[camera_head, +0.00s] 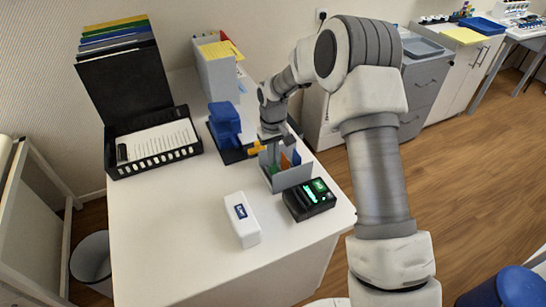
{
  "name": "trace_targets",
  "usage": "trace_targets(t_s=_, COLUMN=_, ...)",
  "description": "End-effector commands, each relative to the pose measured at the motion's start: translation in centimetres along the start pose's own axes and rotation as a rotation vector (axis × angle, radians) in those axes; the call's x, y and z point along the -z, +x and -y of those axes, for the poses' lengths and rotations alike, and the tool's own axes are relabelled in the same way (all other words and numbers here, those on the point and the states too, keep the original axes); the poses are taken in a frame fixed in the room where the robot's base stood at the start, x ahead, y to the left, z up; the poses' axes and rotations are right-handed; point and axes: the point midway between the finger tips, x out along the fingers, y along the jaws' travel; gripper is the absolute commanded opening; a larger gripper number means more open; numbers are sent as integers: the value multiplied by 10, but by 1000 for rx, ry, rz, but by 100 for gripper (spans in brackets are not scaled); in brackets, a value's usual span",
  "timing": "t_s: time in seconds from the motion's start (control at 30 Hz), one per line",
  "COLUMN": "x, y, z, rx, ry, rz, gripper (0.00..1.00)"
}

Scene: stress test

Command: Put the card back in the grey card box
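The grey card box (291,178) stands near the right edge of the white table, with green, orange and blue pieces showing inside it. My gripper (273,140) is at the box's back left, just above or behind it. Its fingers are small and partly hidden by my wrist, so I cannot tell whether they are open or shut. A yellow-orange piece (256,148) shows just left of my gripper, by the box's back left corner. I cannot tell whether it is a card or whether my gripper holds it.
A black device with a green screen (309,199) stands right in front of the box. A white case (242,219) lies front left. A blue object (225,123) stands behind left. A black paper tray (155,164) and a grey file holder (215,72) are farther back. The table's front left is clear.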

Motion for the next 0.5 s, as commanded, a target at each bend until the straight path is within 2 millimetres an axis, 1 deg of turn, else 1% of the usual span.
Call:
trace_targets(t_s=0.17, x=0, y=0, z=0, rx=0, ry=0, rz=0, gripper=0)
trace_targets(t_s=0.2, x=0, y=0, z=0, rx=0, ry=0, rz=0, gripper=3)
trace_targets(t_s=0.27, x=0, y=0, z=0, rx=0, ry=0, rz=0, gripper=14)
trace_targets(t_s=0.3, x=0, y=0, z=0, rx=0, ry=0, rz=0, gripper=21)
trace_targets(t_s=0.4, x=0, y=0, z=0, rx=0, ry=0, rz=0, gripper=37)
trace_targets(t_s=0.5, x=0, y=0, z=0, rx=0, ry=0, rz=0, gripper=37)
